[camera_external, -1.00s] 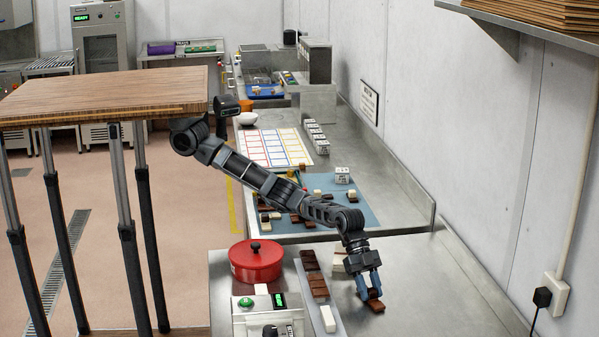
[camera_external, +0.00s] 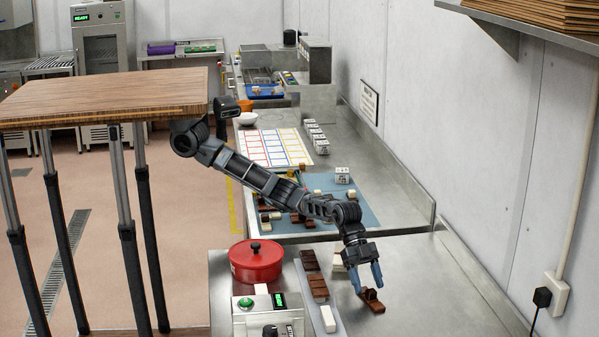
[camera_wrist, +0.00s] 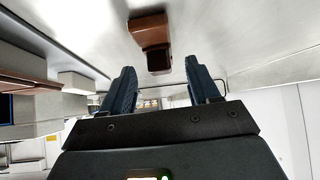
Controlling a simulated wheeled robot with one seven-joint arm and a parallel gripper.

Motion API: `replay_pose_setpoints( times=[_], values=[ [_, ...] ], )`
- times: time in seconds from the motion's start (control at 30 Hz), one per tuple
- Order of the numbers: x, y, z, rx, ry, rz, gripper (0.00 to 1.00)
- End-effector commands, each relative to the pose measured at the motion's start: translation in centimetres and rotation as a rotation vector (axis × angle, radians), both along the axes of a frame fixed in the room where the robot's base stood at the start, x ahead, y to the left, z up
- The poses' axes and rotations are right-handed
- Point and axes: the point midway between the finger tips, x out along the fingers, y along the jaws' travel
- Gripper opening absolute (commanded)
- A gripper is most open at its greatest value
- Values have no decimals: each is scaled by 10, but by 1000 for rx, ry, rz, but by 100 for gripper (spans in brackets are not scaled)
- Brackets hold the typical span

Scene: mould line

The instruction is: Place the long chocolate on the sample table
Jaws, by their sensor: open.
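A brown chocolate (camera_external: 373,303) lies on the bare steel table (camera_external: 425,290) in the external view. It looks like a bar with a raised or second small piece at its left end; I cannot tell if that is one piece or two. My gripper (camera_external: 370,286) points down just above it, fingers spread and apart, with nothing clearly held. In the wrist view the brown chocolate (camera_wrist: 150,32) lies beyond the fingertips of my open gripper (camera_wrist: 160,74), with a darker face towards me.
A narrow light tray (camera_external: 334,330) with dark, brown and white bars lies left of the gripper. Other pieces lie beside it. A red pot (camera_external: 255,262) and a scale-like device (camera_external: 262,308) stand farther left. The steel surface to the right is clear, up to the wall.

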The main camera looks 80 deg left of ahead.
Motion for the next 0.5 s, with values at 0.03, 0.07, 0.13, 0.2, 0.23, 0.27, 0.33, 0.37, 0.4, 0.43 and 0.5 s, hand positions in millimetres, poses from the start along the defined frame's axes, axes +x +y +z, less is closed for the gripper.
replay_pose_setpoints(
  times=[0.03, 0.07, 0.13, 0.2, 0.23, 0.27, 0.33, 0.37, 0.4, 0.43, 0.5],
  values=[
    [-2, 5, 6, -3, 0, -1, 61],
    [-3, 8, 10, -3, 0, -1, 61],
    [-6, 16, 17, -2, 0, -1, 61],
    [-7, 22, 24, -2, -1, -1, 61],
    [-8, 25, 27, -2, 0, 0, 61],
    [-8, 27, 29, -2, 0, -1, 61],
    [-9, 31, 33, -1, 0, 0, 63],
    [-9, 32, 34, -1, 0, 0, 66],
    [-10, 34, 36, -1, 0, 0, 66],
    [-10, 34, 36, 0, 0, 0, 66],
    [-10, 35, 37, 1, 0, 0, 66]
  ],
)
